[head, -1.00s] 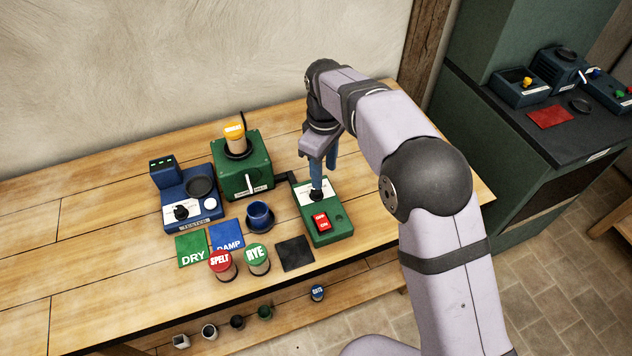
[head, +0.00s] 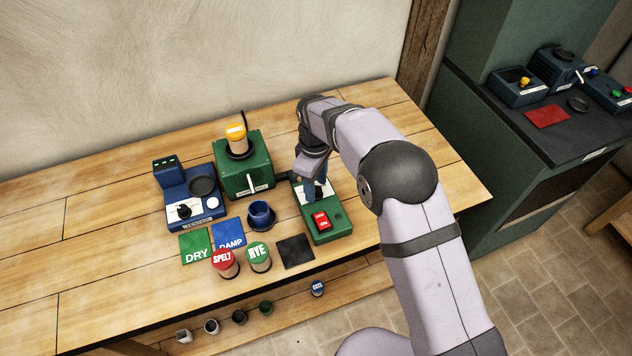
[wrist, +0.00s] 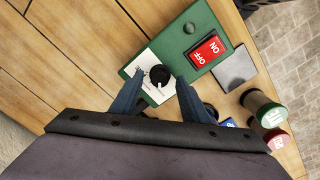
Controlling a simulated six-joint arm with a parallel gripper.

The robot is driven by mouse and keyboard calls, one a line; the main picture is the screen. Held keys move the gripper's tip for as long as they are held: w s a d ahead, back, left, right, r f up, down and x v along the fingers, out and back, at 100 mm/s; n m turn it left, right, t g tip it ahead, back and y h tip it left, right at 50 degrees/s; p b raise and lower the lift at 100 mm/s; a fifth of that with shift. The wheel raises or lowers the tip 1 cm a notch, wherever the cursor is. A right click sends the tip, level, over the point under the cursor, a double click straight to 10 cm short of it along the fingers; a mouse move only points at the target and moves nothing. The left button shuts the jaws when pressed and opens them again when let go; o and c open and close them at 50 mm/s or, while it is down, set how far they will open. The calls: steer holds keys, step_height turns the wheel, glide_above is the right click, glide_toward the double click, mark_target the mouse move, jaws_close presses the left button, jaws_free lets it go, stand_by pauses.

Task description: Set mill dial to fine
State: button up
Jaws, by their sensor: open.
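The mill control box (head: 327,228) is green, with a white dial plate and a red ON/OFF switch (head: 321,220), and stands on the wooden bench. In the wrist view the black round dial knob (wrist: 159,75) sits on the white plate (wrist: 146,68). A pale pointer mark shows on the knob, but the printed labels are too small to read. My gripper (wrist: 156,92) is open, with one blue finger on each side of the knob. I cannot tell whether the fingers touch it. In the head view the gripper (head: 316,194) hides the knob.
The green mill (head: 243,170) with a yellow-topped jar stands left of the box. A blue tester (head: 188,210), a blue cup (head: 259,214), SPELT (head: 224,262) and RYE (head: 259,256) jars and a dark square pad (head: 295,251) are nearby. The bench at far left is clear.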

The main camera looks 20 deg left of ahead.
steer(key=shift+f, duration=0.35)
jaws_close()
steer(key=c, duration=1.1)
jaws_free()
